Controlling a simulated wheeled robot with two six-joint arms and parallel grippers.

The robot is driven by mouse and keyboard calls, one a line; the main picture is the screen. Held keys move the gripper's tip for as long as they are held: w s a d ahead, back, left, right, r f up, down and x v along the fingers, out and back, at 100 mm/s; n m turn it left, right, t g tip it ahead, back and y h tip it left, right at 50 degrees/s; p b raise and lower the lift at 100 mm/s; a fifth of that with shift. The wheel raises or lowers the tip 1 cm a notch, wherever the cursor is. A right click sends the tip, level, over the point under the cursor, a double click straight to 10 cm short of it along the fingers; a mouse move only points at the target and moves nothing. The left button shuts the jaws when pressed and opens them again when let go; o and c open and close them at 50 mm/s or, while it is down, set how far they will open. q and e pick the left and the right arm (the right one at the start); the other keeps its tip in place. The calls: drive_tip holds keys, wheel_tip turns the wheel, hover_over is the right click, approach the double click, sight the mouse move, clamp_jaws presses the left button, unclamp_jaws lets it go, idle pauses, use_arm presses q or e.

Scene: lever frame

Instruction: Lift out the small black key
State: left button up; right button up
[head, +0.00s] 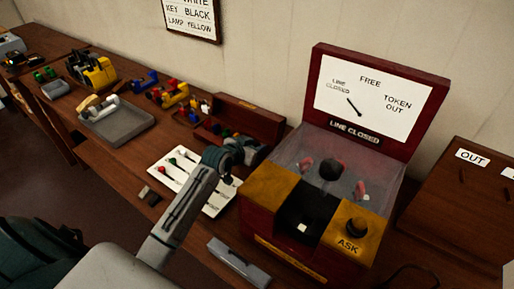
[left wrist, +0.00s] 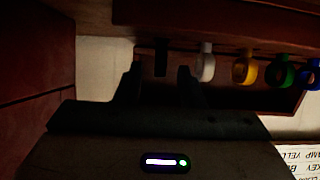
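The small black key (left wrist: 160,57) shows in the left wrist view as a dark upright strip in a row with several coloured rings. My left gripper (left wrist: 158,82) is open, with one finger on each side of the black key. I see gaps between the key and both fingers. In the head view my left gripper (head: 246,151) is at the open red-brown wooden box (head: 250,117), and its wrist hides part of the box. The black key cannot be made out there. My right gripper is not in view.
White (left wrist: 205,65), yellow (left wrist: 246,69), green and blue rings sit close beside the black key. A white card (head: 165,167) with coloured items lies left of my left arm. A large red instrument (head: 331,95) with a clear cover stands to the right. A grey tray (head: 118,126) is farther left.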

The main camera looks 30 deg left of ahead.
use_arm(q)
drive_tip(key=shift+x, duration=0.85)
drive_tip(key=shift+c, duration=0.3)
clamp_jaws()
drive_tip(key=shift+r, duration=0.1)
